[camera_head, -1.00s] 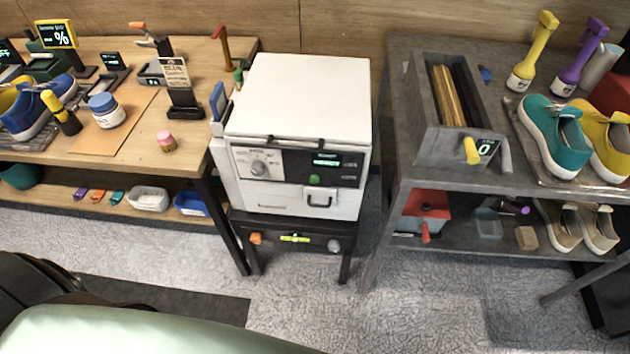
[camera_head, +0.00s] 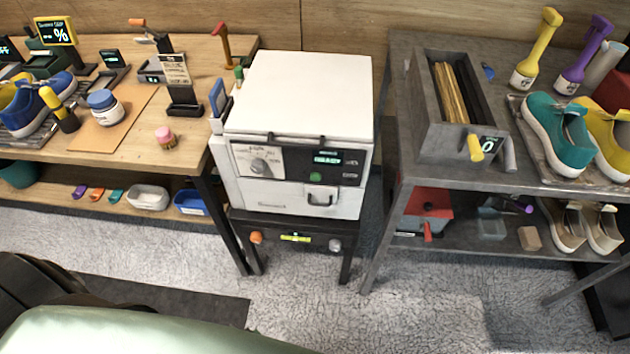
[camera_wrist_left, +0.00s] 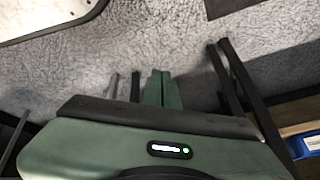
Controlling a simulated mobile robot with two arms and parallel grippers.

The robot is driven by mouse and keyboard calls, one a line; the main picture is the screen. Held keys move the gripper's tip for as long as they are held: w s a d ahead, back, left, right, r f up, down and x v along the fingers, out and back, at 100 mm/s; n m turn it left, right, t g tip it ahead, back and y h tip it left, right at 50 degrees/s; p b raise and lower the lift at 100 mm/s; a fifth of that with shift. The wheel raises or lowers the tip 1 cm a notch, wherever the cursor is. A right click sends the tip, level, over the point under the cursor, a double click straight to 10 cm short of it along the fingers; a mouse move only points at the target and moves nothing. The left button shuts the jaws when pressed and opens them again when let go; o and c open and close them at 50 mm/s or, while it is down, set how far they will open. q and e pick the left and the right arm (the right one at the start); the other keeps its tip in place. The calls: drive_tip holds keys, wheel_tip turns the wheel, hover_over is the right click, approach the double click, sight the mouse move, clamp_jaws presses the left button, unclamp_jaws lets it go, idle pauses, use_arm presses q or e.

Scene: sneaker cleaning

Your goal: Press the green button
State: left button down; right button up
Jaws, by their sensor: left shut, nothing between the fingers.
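The green button (camera_head: 315,177) is a small round spot on the dark control panel of a white box-shaped machine (camera_head: 300,90), in the middle of the head view. The button cannot be made out in the left wrist view. My right gripper is not in view.
The machine rests on a dark stand (camera_head: 295,232) with an orange knob (camera_head: 256,237). A wooden table (camera_head: 140,150) with shoes and jars is on the left. A grey shelf (camera_head: 445,178) with teal and yellow shoes is on the right. Carpet in front is clear.

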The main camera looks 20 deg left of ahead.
sight(315, 177)
use_arm(q)
drive_tip(key=w+d+r+m+t+h+b, duration=0.3)
drive_tip(key=w+r+t, duration=0.4)
drive_tip(key=w+r, duration=1.1)
drive_tip(key=w+d+r+m+t+h+b, duration=0.1)
drive_tip(key=w+d+r+m+t+h, duration=0.1)
drive_tip(key=r, duration=0.7)
drive_tip(key=w+d+r+m+t+h, duration=0.2)
drive_tip(key=d+r+m+h, duration=0.2)
drive_tip(key=r, duration=0.6)
drive_tip(key=shift+m+h+b, duration=0.3)
drive_tip(key=shift+h+b, duration=0.05)
drive_tip(key=shift+h, duration=0.15)
drive_tip(key=shift+w+f, duration=0.1)
drive_tip(key=shift+w, duration=0.15)
drive_tip(key=w+a+b, duration=0.2)
drive_tip(key=w+b, duration=0.1)
drive_tip(key=w, duration=0.5)
drive_tip(key=shift+w+b, duration=0.15)
drive_tip(key=shift+b, duration=0.2)
drive_tip(key=shift+w, duration=0.1)
